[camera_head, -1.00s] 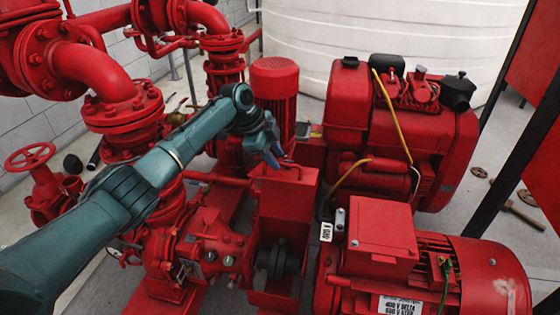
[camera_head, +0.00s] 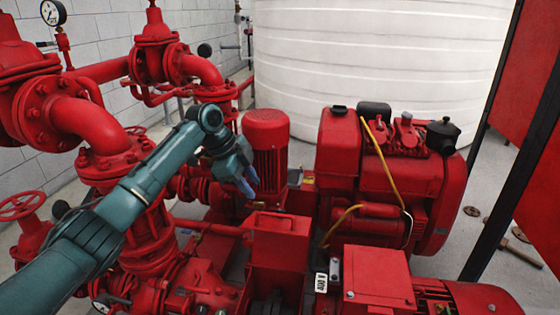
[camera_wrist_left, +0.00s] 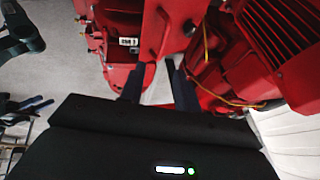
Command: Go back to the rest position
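My left arm enters from the left in the head view, over the red pump pipework. Its left gripper (camera_head: 247,188) points down, just left of the upright red motor (camera_head: 266,150) in the picture and above the red box-shaped housing (camera_head: 282,224). In the left wrist view its two dark fingers (camera_wrist_left: 158,78) stand apart with nothing between them, so it is open and empty. My right gripper does not show in the head view. Dark parts with bluish tips at the left edge of the wrist view may belong to it, but I cannot tell.
A red engine (camera_head: 385,180) with a yellow cable stands right of centre. A red electric motor (camera_head: 375,275) is at the front. A large white tank (camera_head: 375,70) stands behind. A black post (camera_head: 512,165) is at the right. Red pipes (camera_head: 85,125) crowd the left.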

